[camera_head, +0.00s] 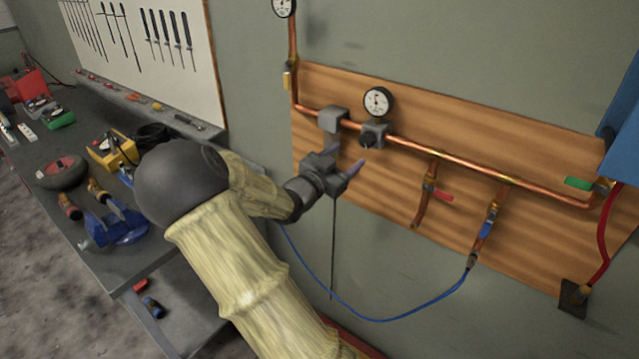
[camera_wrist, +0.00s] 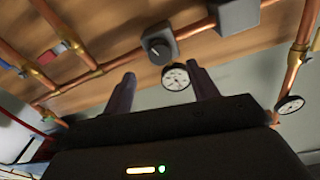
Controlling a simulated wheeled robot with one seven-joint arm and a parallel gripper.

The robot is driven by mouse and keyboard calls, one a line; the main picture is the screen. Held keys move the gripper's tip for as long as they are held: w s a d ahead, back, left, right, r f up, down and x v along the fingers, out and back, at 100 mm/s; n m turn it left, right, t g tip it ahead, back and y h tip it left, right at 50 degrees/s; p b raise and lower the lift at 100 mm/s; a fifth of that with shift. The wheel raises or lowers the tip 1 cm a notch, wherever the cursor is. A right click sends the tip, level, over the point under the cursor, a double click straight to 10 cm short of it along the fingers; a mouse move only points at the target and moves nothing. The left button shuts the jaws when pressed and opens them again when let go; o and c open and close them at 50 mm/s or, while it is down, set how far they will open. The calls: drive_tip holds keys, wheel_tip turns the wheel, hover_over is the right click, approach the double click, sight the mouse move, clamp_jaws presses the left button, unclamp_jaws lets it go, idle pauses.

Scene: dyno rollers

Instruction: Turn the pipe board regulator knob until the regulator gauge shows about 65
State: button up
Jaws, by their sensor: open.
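The regulator is a small grey block with a dark round knob (camera_head: 366,141) on its front, mounted on the copper pipe of the wooden board. The white-faced regulator gauge (camera_head: 377,101) sits directly above it; its reading is too small to make out. In the wrist view, the knob (camera_wrist: 157,50) with a pale mark and the gauge (camera_wrist: 176,76) appear upside down. My gripper (camera_head: 347,157) is open and empty, just below and left of the knob, apparently short of it. In the wrist view, my gripper's fingers (camera_wrist: 161,72) stand apart, with the knob beyond and between them.
A grey box (camera_head: 332,119) sits on the pipe left of the regulator. Red (camera_head: 443,197), blue (camera_head: 486,229) and green (camera_head: 579,183) valve handles are to the right. A blue hose (camera_head: 380,320) hangs below. The cluttered workbench (camera_head: 120,265) is at left.

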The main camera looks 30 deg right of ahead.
drive_tip(key=b+v, duration=0.1)
drive_tip(key=v, duration=0.8)
drive_tip(key=shift+a+b, duration=0.35)
drive_tip(key=shift+a, duration=0.05)
idle(0.9)
